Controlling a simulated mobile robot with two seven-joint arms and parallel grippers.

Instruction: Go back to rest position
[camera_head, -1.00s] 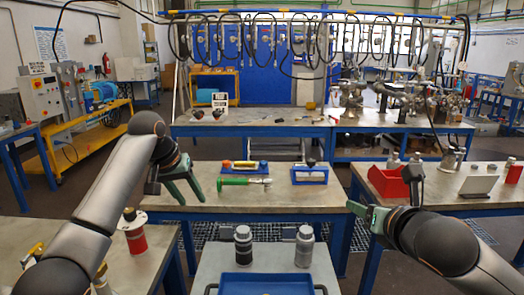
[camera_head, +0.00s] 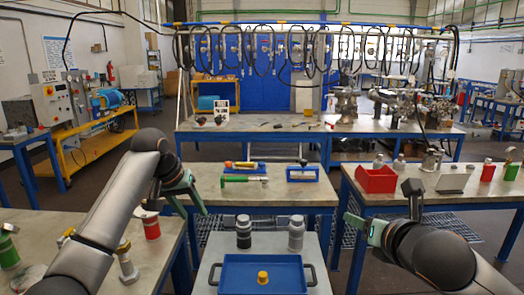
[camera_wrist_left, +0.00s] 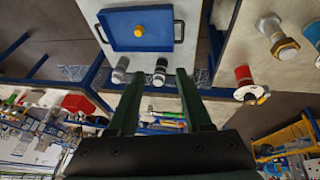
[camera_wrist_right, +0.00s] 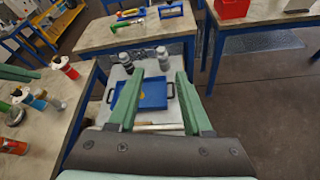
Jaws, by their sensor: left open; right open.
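My left gripper (camera_head: 184,192) is held in the air at the left of the head view, between the left table and the middle table. Its two green fingers (camera_wrist_left: 157,100) are apart and empty in the left wrist view. My right gripper (camera_head: 362,228) is in the air at the right of the head view, in front of the right table. Its fingers (camera_wrist_right: 158,98) are also apart with nothing between them. Neither gripper touches any object that I can see.
A red bin (camera_head: 376,179) is on the right table. A red can (camera_head: 151,226) stands on the left table. Dark floor lies between the tables.

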